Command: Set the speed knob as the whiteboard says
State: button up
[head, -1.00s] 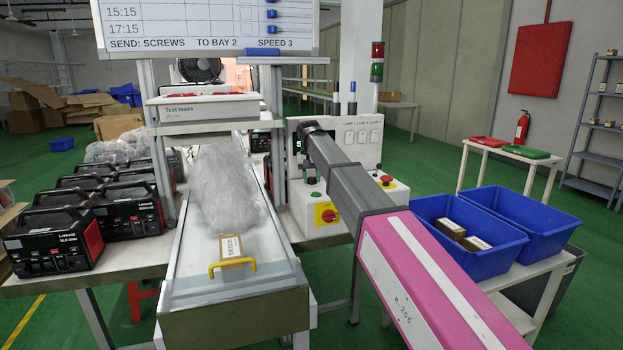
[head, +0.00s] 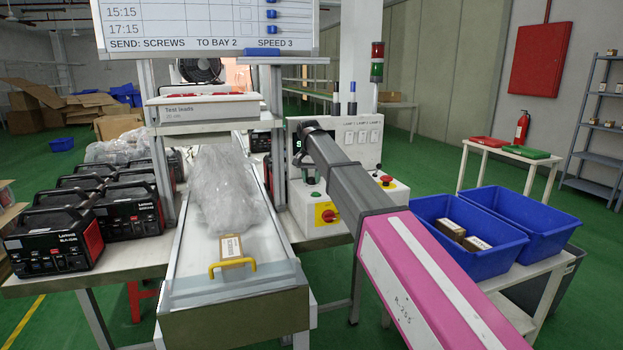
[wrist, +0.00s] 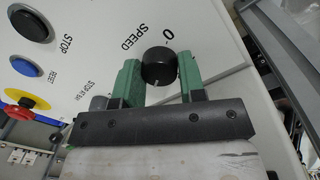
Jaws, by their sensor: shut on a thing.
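The whiteboard (head: 208,28) at the top of the head view reads "SEND: SCREWS TO BAY 2 SPEED 3". In the wrist view, the black round speed knob (wrist: 157,60) sits on a white panel (wrist: 95,50) marked "SPEED" and "0". My gripper (wrist: 160,72) has its green fingers on either side of the knob and is shut on it. I cannot read the knob's setting. In the head view, my arm hides the knob and much of the control panel (head: 362,145).
In the wrist view, a black STOP button (wrist: 82,18), a blue RESET button (wrist: 25,67) and a red-yellow knob (wrist: 24,99) lie left. In the head view, a conveyor (head: 180,275) runs left of my arm, and blue bins (head: 440,207) stand right.

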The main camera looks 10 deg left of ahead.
aim_at(310, 178)
jog(key=o, duration=0.9)
jog(key=shift+o, duration=0.2)
notch_tip(310, 178, up, 11)
jog(key=shift+a, duration=0.3)
jog(key=shift+f, duration=0.1)
